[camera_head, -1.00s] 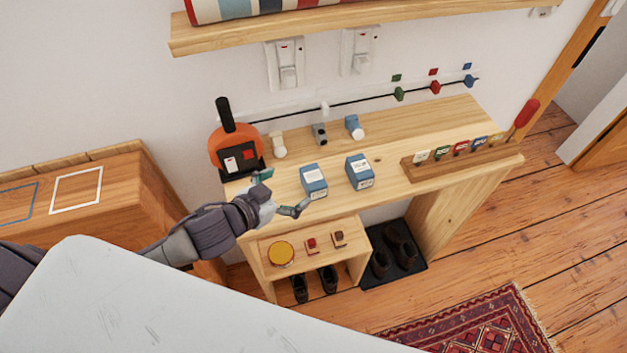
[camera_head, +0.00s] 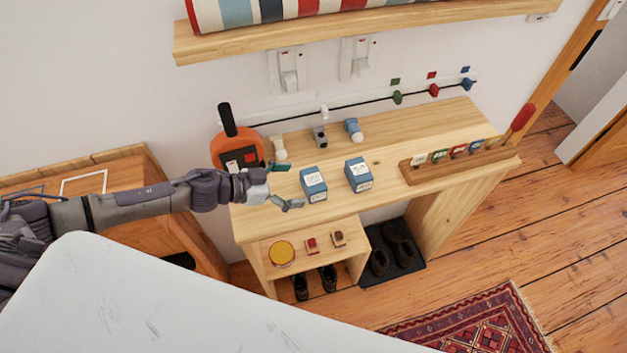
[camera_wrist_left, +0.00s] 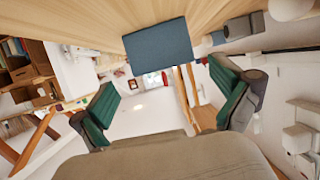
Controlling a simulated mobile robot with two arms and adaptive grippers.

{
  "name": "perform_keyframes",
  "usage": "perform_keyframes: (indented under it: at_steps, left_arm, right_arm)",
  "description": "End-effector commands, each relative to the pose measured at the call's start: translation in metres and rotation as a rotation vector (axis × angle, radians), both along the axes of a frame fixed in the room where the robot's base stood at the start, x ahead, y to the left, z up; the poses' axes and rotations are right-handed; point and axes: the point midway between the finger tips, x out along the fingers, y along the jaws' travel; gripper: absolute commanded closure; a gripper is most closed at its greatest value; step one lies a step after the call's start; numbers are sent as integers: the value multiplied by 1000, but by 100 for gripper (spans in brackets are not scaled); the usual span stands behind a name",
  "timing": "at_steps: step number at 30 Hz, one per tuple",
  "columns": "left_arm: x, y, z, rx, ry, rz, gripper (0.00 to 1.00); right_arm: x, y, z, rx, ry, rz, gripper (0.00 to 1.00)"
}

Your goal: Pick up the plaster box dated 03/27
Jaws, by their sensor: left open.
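Two blue boxes with white labels stand on the wooden shelf: a left box (camera_head: 314,186) and a right box (camera_head: 359,176). The dates on the labels are too small to read, so I cannot tell which is dated 03/27. My left gripper (camera_head: 287,186) is open and empty, just left of the left box and apart from it. In the left wrist view a blue box (camera_wrist_left: 158,45) sits ahead, above the middle of the open fingers (camera_wrist_left: 170,105). My right gripper is not in view.
An orange device with a black handle (camera_head: 234,150) stands behind my left forearm. A wooden rack with coloured tags (camera_head: 411,177) is at the right. A lower shelf (camera_head: 357,266) holds small items.

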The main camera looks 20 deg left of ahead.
Motion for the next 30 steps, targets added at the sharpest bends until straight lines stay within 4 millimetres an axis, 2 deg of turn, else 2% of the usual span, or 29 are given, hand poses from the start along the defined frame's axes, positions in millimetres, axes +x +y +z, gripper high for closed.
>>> perform_keyframes:
  at_steps: [8, 12, 22, 23, 30]
  left_arm:
    - [20, -21, -3, -2, -2, 0, 0]
    - [32, -35, -12, -1, -2, 1, 0]
    - [36, -40, -17, 0, 0, 1, 0]
    - [36, -40, -17, 0, 0, 1, 3]
    - [35, -40, -17, 0, 0, 1, 43]
  right_arm:
    - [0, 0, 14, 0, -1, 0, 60]
    - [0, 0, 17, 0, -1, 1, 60]
    - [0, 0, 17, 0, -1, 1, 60]
    - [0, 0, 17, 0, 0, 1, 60]
    - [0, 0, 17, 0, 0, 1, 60]
